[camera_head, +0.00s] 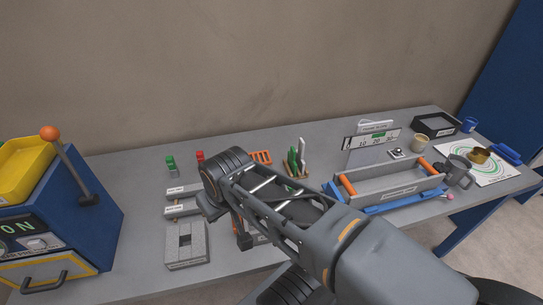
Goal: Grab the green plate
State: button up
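A green plate (292,161) stands upright in a small wooden rack (297,175) near the middle of the table, next to a whitish plate (301,150). Part of the rack's front is close behind my arm in the picture. My arm reaches in from the lower right, with its wrist left of the rack. My gripper (243,238) points down below the wrist, left of and nearer than the plate. It is mostly hidden by the arm, so its fingers cannot be made out. It is apart from the green plate.
An orange slotted rack (260,157) and small red (200,157) and green (170,163) items stand left of the plates. A grey block (187,246) is at front left. A grey tray with orange handles (392,184) stands right. A blue machine (85,215) fills the left.

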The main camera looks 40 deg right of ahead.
aim_at(291, 154)
jog(key=z, duration=0.05)
jog(key=k, duration=0.35)
jog(key=u, duration=0.3)
jog(key=i, duration=0.3)
jog(key=u, duration=0.95)
jog(key=k, duration=0.9)
jog(key=z, duration=0.8)
jog(key=i, duration=0.5)
jog(key=u, duration=0.05)
